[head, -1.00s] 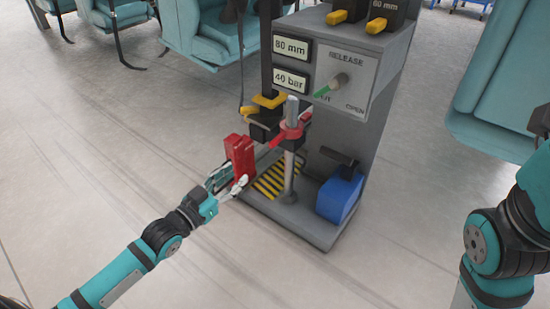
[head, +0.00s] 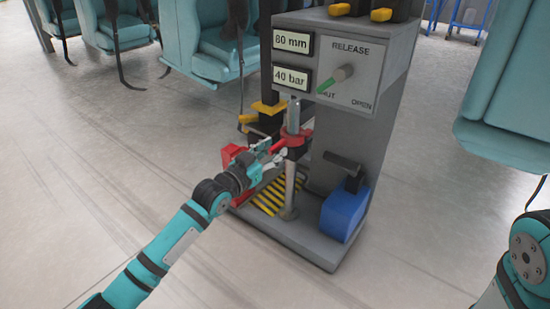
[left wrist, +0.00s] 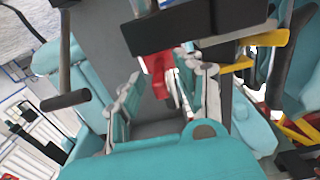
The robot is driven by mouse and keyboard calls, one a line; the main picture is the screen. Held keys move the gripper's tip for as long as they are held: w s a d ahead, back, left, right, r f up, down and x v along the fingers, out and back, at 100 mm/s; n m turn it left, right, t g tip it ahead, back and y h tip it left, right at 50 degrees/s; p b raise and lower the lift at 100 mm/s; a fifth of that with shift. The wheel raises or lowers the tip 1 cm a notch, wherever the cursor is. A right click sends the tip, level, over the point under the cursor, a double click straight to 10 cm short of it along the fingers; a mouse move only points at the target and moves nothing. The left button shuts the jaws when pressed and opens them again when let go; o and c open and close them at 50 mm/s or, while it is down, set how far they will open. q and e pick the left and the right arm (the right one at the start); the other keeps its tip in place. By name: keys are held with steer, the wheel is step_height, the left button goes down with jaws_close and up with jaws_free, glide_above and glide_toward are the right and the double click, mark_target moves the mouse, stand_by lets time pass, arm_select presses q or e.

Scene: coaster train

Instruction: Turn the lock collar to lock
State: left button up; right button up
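The red lock collar (head: 297,140) sits around a grey upright post (head: 290,185) on the test stand, with its red handle pointing left and toward me. My left gripper (head: 272,155) is at that handle. In the left wrist view, its two fingers (left wrist: 160,92) are spread apart, with a red piece (left wrist: 157,72) between or just beyond their tips; contact cannot be told. A larger red block (head: 231,156) shows behind the left gripper, partly hidden by it. My right gripper is out of view.
Teal seats (head: 205,40) hang behind. The floor at left is clear.

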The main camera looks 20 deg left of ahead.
arm_select(q)
steer(key=shift+w+d, duration=0.2)
steer(key=shift+w, duration=0.4)
jaws_close()
